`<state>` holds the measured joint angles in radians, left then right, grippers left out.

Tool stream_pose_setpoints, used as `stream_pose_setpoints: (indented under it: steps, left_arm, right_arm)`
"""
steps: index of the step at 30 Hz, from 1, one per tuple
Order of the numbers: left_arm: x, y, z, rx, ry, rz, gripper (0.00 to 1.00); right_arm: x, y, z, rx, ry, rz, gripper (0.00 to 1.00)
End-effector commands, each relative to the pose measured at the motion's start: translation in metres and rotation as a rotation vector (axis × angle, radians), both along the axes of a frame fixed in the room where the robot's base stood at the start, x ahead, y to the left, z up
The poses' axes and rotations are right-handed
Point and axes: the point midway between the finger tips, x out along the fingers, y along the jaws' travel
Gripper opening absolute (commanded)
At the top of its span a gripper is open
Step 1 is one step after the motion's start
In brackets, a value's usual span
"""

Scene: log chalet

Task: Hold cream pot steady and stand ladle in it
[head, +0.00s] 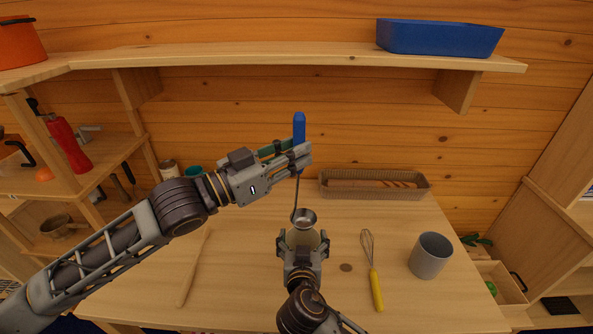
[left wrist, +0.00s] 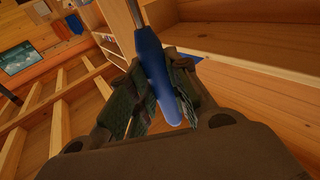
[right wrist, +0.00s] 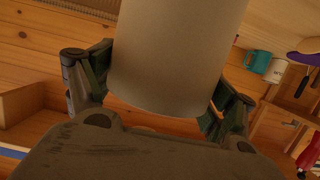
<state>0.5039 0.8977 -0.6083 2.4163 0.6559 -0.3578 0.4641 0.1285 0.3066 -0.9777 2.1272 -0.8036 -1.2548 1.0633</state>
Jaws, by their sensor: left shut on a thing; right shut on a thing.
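The ladle (head: 299,128) has a blue handle and a thin dark shaft with a metal bowl at its lower end. My left gripper (head: 297,155) is shut on the blue handle, which also shows between its fingers in the left wrist view (left wrist: 153,62). The ladle hangs nearly upright, bowl down. The cream pot (head: 303,239) stands on the table between the fingers of my right gripper (head: 304,246), which is shut on it. The pot fills the middle of the right wrist view (right wrist: 175,55). The ladle bowl appears right over the pot's mouth; I cannot tell whether it dips inside.
A whisk with a yellow handle (head: 376,290) and a grey cup (head: 430,256) are to the right. A wooden stick (head: 194,270) lies left. A woven basket (head: 375,193) stands behind, beneath a wall shelf (head: 300,55) holding a blue tray (head: 440,38).

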Motion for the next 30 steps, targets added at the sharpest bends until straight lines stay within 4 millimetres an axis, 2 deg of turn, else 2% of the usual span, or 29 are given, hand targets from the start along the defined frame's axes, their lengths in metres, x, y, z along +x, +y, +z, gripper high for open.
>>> stream_pose_setpoints:
  steps: [11,30]
  left_arm:
    - [0.0,0.0,-0.009,0.0,0.001,0.0,0.0]
    - [0.0,0.0,-0.04,0.001,0.001,0.001,0.0]
  right_arm:
    - [0.0,0.0,0.0,0.0,0.0,0.0,0.55]
    - [0.0,0.0,0.0,0.0,0.0,0.0,0.55]
